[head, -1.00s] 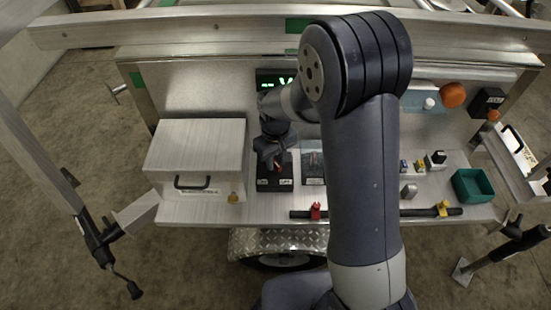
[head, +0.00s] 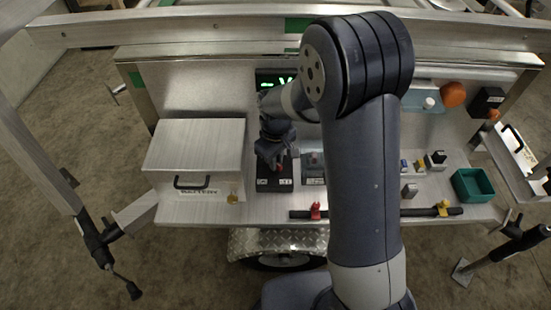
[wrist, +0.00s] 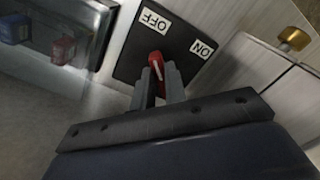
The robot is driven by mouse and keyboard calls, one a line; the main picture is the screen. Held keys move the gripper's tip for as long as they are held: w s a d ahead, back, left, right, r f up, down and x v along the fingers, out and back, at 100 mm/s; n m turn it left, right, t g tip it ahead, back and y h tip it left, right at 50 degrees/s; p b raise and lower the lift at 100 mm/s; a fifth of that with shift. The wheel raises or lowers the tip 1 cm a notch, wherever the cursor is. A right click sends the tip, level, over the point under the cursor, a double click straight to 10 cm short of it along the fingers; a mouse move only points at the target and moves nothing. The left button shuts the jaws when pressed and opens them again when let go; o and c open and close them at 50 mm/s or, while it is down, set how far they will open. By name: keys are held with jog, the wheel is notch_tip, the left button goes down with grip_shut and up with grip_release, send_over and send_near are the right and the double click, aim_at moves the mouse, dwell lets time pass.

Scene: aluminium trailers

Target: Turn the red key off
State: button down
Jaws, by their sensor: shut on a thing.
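The red key (wrist: 157,68), with a white line along it, stands on a black switch plate (wrist: 135,50) in the wrist view. My gripper (wrist: 158,80) is shut on the key, one finger on each side. The white OFF label (wrist: 153,20) is beyond the key's tip, and the ON label (wrist: 203,48) is to the right. The key's tip points up the picture, closer to the OFF side. In the head view my gripper (head: 272,155) is over the black switch plate (head: 274,185) and hides most of the key.
A metal box (head: 195,150) with a black handle stands left of the plate. A second switch panel (head: 313,168) sits close on the right. A bar with red and yellow clamps (head: 375,213) runs along the front. A green bin (head: 473,185) is at the right.

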jog(key=c, duration=1.4)
grip_release()
jog(key=shift+c, duration=0.2)
notch_tip(320, 180, up, 11)
jog(key=shift+f, duration=0.2)
notch_tip(320, 180, down, 11)
jog(key=shift+f, duration=0.1)
jog(key=shift+r+m, duration=0.25)
jog(key=shift+m, duration=0.75)
